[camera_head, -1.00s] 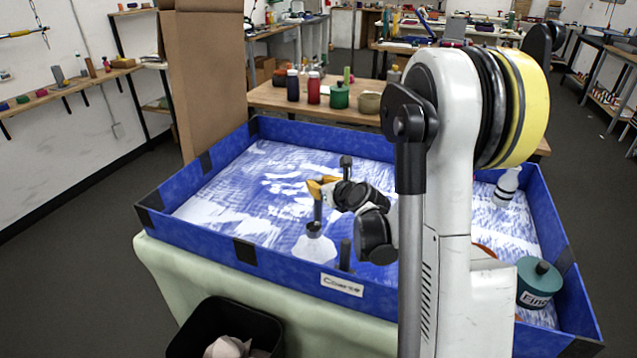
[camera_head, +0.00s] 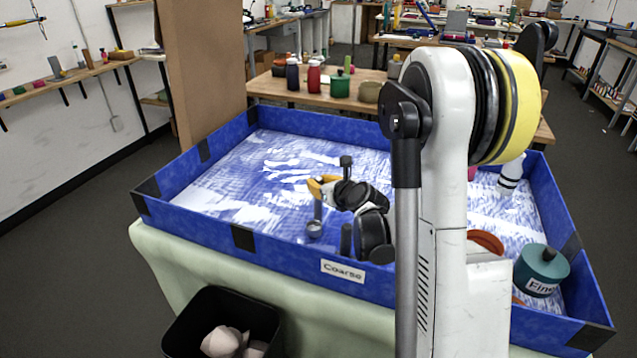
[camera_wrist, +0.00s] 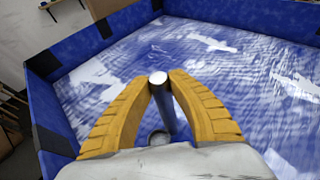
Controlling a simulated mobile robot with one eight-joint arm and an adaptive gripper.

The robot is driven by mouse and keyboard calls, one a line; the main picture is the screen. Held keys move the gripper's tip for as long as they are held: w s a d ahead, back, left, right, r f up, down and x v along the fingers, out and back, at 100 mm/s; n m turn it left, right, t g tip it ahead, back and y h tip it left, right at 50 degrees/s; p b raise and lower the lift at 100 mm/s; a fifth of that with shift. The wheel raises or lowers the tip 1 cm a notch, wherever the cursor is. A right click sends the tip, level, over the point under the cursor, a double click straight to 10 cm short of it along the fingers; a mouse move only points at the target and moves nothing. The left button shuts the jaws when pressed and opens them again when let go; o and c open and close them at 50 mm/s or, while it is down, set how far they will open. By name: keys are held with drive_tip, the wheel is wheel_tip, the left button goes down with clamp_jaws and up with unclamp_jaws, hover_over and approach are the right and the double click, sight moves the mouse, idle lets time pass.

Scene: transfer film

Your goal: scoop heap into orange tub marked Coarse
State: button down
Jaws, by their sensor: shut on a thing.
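My gripper (camera_head: 320,187) has yellow fingers shut on the upright blue handle of a scoop (camera_head: 314,229). In the wrist view, my gripper (camera_wrist: 160,88) grips the handle, and the scoop's grey round bowl (camera_wrist: 159,138) shows below. The bowl is low over the tray's near part; I cannot tell whether it holds anything or touches the bed. No distinct heap stands out; white patches (camera_head: 290,165) lie across the blue bed. An orange round thing (camera_head: 487,241), perhaps the tub, is partly hidden behind my arm. The "Coarse" label (camera_head: 342,271) is on the tray's front wall.
The blue-walled tray (camera_head: 290,263) stands on a pale green covered table. A teal jar marked "Fine" (camera_head: 541,270) and a white bottle (camera_head: 511,176) stand at its right. A black bin (camera_head: 205,308) is in front. A brown cardboard panel (camera_head: 200,70) rises behind the left side.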

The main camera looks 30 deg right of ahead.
drive_tip(key=shift+f+b, duration=0.4)
drive_tip(key=shift+f, duration=0.2)
idle(0.6)
wheel_tip(320, 180, up, 16)
drive_tip(key=p, duration=1.1)
drive_tip(key=shift+f, duration=0.15)
